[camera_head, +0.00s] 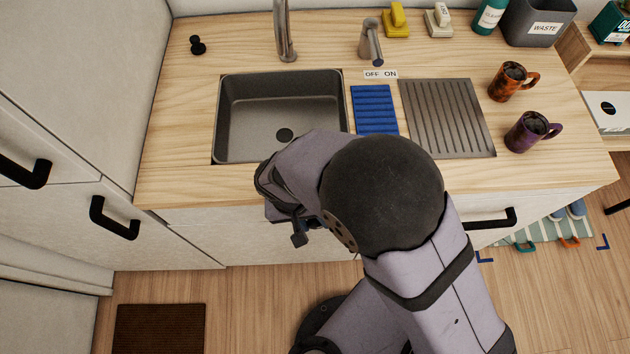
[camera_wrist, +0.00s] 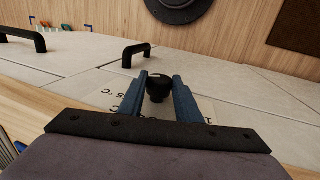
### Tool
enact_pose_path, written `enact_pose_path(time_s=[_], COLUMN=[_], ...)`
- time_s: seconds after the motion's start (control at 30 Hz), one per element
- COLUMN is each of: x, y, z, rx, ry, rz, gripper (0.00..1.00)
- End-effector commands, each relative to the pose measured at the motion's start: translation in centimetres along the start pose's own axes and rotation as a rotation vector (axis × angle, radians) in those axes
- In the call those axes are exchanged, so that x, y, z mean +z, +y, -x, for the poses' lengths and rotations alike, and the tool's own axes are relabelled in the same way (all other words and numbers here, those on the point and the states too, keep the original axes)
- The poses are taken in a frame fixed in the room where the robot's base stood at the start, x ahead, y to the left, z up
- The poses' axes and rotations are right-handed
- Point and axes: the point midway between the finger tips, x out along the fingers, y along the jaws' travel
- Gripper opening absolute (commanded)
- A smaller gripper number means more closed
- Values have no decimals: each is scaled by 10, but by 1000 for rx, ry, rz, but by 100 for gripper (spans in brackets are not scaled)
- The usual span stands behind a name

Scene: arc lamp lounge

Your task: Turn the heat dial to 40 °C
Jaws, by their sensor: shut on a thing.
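The heat dial (camera_wrist: 157,91) is a small black knob on a pale plate (camera_wrist: 104,100) on the cabinet front, in the wrist view. The plate has printed temperature marks. One ends in "5 °C" on the picture's left; another on the right is mostly covered. My gripper (camera_wrist: 160,79) has its two blue fingers on either side of the knob, shut on it. I cannot read where the dial points. In the head view my arm covers the plate, and my gripper (camera_head: 287,208) is at the counter's front edge below the sink.
The sink (camera_head: 281,110) and its faucet (camera_head: 285,30) are behind my gripper. Black drawer handles (camera_head: 113,218) (camera_head: 491,219) stick out on both sides. Two mugs (camera_head: 511,82) (camera_head: 530,131) stand on the right counter. A brown mat (camera_head: 159,328) lies on the floor.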

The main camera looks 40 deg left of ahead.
Motion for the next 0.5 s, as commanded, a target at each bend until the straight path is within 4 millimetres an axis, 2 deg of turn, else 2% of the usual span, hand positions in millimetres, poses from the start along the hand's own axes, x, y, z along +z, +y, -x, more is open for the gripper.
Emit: enact_pose_path(time_s=[0.33, 0.37, 0.4, 0.43, 0.5], x=[0, 0, 0, 0, 0], y=[-1, -1, -1, -1, -1], z=[0, 0, 0, 0, 0], rx=[17, 17, 17, 17, 17], ry=[2, 2, 2, 2, 2], rz=[0, 0, 0, 0, -1], gripper=[8, 33, 42, 49, 49])
